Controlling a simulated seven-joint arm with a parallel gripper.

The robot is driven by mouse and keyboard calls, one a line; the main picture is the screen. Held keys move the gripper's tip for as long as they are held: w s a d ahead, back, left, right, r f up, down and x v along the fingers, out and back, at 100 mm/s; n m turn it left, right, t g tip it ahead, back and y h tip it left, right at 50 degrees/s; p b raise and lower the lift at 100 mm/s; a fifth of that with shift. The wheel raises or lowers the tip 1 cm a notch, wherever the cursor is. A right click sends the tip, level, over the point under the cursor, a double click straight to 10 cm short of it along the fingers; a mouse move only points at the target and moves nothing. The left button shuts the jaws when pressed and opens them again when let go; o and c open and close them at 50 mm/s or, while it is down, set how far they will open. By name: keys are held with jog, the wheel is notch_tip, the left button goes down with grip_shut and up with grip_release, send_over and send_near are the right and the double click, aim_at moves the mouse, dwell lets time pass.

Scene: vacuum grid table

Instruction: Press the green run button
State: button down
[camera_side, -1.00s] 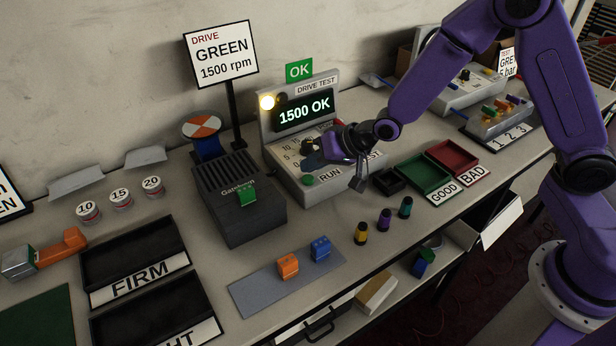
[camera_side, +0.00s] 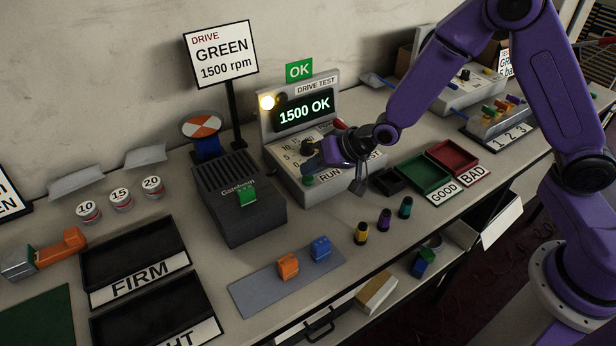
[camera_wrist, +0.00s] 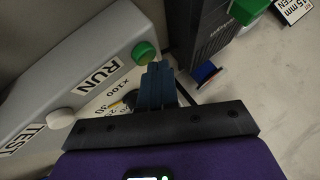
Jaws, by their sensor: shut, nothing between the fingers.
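The green run button (camera_side: 308,181) is on the sloped front of the grey drive test unit (camera_side: 322,192), by the RUN label. In the wrist view the green button (camera_wrist: 143,52) stands beside the tips of my shut, empty gripper (camera_wrist: 157,70). In the side view my gripper (camera_side: 313,163) is just above and behind the button. I cannot tell whether the tips touch it. The unit's display (camera_side: 304,109) reads "1500 OK", a green OK sign (camera_side: 299,70) stands above it, and a yellow-white lamp (camera_side: 267,102) is lit.
A dark block (camera_side: 240,212) with a green piece (camera_side: 247,197) on top stands left of the unit. A white TEST button (camera_wrist: 60,118) is near RUN. The green GOOD tray (camera_side: 424,173) and red BAD tray (camera_side: 453,157) lie to the right. Several coloured cylinders stand in front.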

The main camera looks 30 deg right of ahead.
aim_at(313, 179)
jog(key=shift+f, duration=0.45)
dwell(0.6)
jog(key=shift+r, duration=0.95)
jog(key=shift+r, duration=2.5)
jog(key=s+d+r+n+g+h, duration=0.1)
jog(key=s+d+n, duration=0.3)
jog(key=s, duration=0.6)
jog(key=s+d+r+n+g+h, duration=0.2)
jog(key=s+d+n, duration=0.3)
jog(key=s, duration=0.6)
jog(key=s+d+r+n+g+h, duration=0.2)
jog(key=s+d+n+g, duration=0.2)
jog(key=s, duration=0.7)
jog(key=shift+s+d+r+n, duration=0.25)
jog(key=shift+d+n, duration=0.45)
jog(key=shift+d, duration=0.3)
